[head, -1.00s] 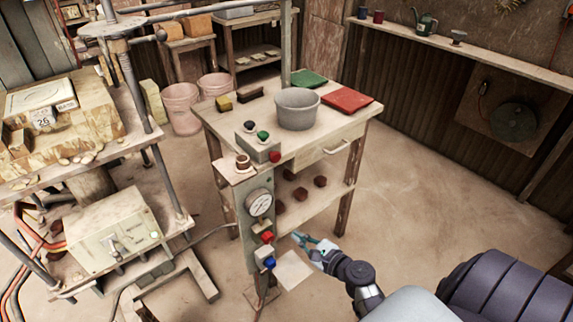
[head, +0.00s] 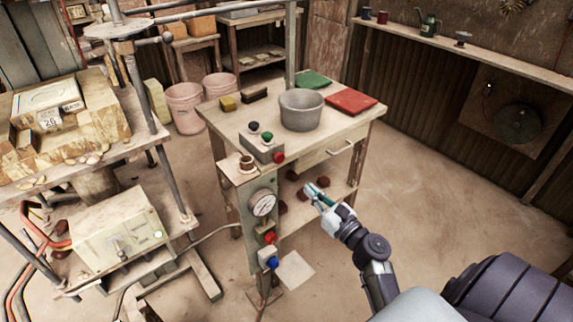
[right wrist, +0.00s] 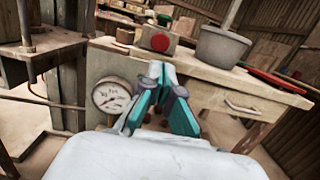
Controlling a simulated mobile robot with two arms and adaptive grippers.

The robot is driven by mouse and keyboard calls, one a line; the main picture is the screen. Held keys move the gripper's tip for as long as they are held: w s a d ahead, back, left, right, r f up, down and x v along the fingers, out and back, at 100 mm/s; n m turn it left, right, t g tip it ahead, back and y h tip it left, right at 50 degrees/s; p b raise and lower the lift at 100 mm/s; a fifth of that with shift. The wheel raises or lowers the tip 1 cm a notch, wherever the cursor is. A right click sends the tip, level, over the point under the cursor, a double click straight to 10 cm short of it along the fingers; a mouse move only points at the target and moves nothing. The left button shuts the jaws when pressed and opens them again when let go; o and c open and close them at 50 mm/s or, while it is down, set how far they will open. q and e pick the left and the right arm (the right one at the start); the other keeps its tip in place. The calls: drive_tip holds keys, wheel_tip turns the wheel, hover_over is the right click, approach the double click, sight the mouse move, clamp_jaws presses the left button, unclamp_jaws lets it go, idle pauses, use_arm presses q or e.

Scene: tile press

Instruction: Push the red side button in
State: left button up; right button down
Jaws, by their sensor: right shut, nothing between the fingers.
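A grey control box (head: 262,148) stands on the table's front left corner, with a black and a green button on top. A red button (head: 278,157) sits on its side; in the right wrist view this red button (right wrist: 160,42) faces the camera, just above the fingertips in the picture. A second red button (head: 269,238) is lower, on the post under the gauge. My right gripper (head: 314,190) is shut and empty, in front of the table, right of the post and apart from both red buttons. It also shows in the right wrist view (right wrist: 158,70). My left gripper is out of view.
The table (head: 228,120) carries a grey pot (head: 301,112), a green tile (head: 313,79) and a red tile (head: 351,102). A round gauge (head: 263,204) and a blue button (head: 271,263) are on the post. Floor to the right is clear.

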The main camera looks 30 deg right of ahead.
sight(281, 161)
drive_tip(key=w, duration=0.3)
drive_tip(key=w+r+p, duration=0.1)
drive_tip(key=w, duration=0.7)
drive_tip(key=shift+w+a+r+p, duration=0.15)
drive_tip(key=shift+a+r+p, duration=0.05)
drive_tip(key=shift+a+p, duration=0.1)
drive_tip(key=shift+w, duration=0.1)
